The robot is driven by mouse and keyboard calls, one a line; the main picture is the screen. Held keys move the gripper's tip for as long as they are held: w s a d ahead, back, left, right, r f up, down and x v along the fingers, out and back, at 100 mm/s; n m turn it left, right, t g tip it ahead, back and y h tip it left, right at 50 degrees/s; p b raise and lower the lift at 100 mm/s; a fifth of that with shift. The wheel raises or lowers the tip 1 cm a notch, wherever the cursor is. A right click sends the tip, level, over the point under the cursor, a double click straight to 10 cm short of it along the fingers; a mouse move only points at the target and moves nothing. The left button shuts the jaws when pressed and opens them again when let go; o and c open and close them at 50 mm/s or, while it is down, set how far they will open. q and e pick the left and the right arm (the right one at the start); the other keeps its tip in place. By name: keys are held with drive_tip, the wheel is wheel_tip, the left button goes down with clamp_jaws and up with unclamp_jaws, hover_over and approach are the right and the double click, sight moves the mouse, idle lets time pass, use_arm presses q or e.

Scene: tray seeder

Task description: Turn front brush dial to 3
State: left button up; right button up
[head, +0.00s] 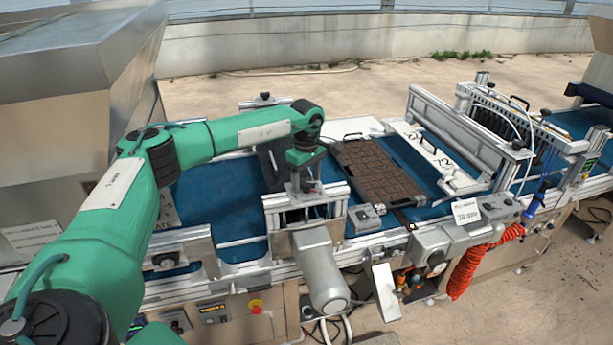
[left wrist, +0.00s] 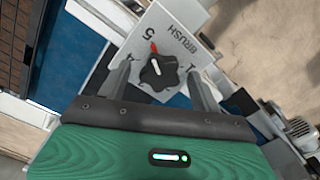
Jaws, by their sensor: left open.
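The brush dial (left wrist: 157,74) is a black lobed knob on a pale plate (left wrist: 182,28) lettered BRUSH in the left wrist view. A red pointer sticks out of its upper side toward the digit 5. Another mark, perhaps a 1, lies to its right; I cannot read a 3. My left gripper (left wrist: 160,72) is open, with one grey finger on each side of the knob; I cannot tell whether they touch it. In the head view my left gripper (head: 305,186) points down over the front brush unit (head: 318,212) and hides the dial. My right gripper is not in view.
A grey motor (head: 321,272) juts toward me just below the gripper. A dark seed tray (head: 378,172) lies on the blue belt (head: 222,200) to the right. A metal bridge frame (head: 455,135) stands further right. A red coiled hose (head: 470,270) hangs at the front.

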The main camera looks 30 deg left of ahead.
use_arm(q)
drive_tip(key=shift+c, duration=0.7)
drive_tip(key=c, duration=0.7)
drive_tip(key=shift+c, duration=0.7)
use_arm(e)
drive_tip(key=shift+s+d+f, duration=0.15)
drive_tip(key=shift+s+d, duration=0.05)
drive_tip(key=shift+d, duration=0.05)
